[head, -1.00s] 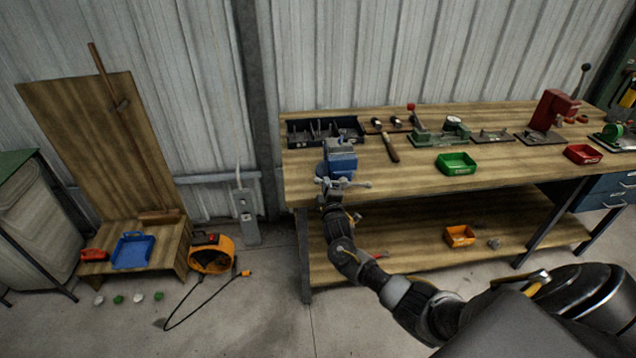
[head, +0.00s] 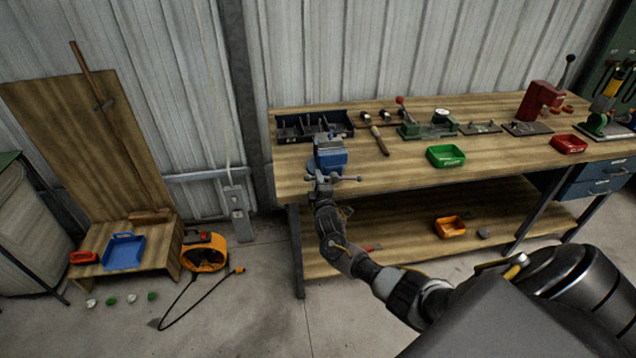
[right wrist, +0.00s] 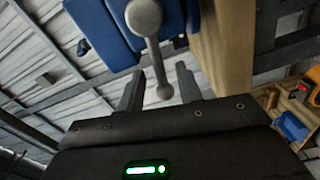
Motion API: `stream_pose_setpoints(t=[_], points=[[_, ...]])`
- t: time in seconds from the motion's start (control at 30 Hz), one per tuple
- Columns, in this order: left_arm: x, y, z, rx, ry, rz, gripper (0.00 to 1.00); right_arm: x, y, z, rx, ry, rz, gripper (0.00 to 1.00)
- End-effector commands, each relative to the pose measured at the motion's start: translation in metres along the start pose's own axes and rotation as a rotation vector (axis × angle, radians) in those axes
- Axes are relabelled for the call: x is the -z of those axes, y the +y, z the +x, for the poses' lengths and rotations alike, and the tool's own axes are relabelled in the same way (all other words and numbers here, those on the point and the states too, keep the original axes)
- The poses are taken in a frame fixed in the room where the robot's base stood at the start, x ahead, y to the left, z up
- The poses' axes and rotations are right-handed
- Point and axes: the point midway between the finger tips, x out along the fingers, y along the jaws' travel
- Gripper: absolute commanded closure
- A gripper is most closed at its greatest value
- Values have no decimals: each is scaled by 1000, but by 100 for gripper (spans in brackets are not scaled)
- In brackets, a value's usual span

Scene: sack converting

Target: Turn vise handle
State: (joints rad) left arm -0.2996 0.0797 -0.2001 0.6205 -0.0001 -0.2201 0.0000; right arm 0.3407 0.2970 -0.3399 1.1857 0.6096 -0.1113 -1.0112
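The blue vise (head: 329,153) is mounted at the left front corner of the workbench. Its grey handle (head: 345,179) runs roughly level across the front of the vise. My right gripper (head: 321,182) is at the handle, just in front of and below the vise. In the right wrist view, the handle bar (right wrist: 155,55) comes down from the blue vise (right wrist: 105,32). Its ball end lies between the two parted fingers of my right gripper (right wrist: 160,90), with gaps showing on both sides. My left gripper is in neither view.
The workbench (head: 390,172) holds a black divided tray (head: 315,127), a green bin (head: 445,156), a red bin (head: 568,144) and several tools behind and right of the vise. An orange bin (head: 450,227) sits on the lower shelf. The floor before the bench is open.

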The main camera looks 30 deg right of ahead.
Motion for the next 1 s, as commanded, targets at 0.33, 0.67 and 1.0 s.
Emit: stream_pose_setpoints(t=[0.33, 0.67, 1.0], points=[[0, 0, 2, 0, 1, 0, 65, 0, -3, -20, 3, 3, 1, 65], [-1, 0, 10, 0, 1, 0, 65, 0, -3, -82, 3, 2, 2, 65], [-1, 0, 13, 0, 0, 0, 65, 0, 0, -109, 1, 1, 1, 65]])
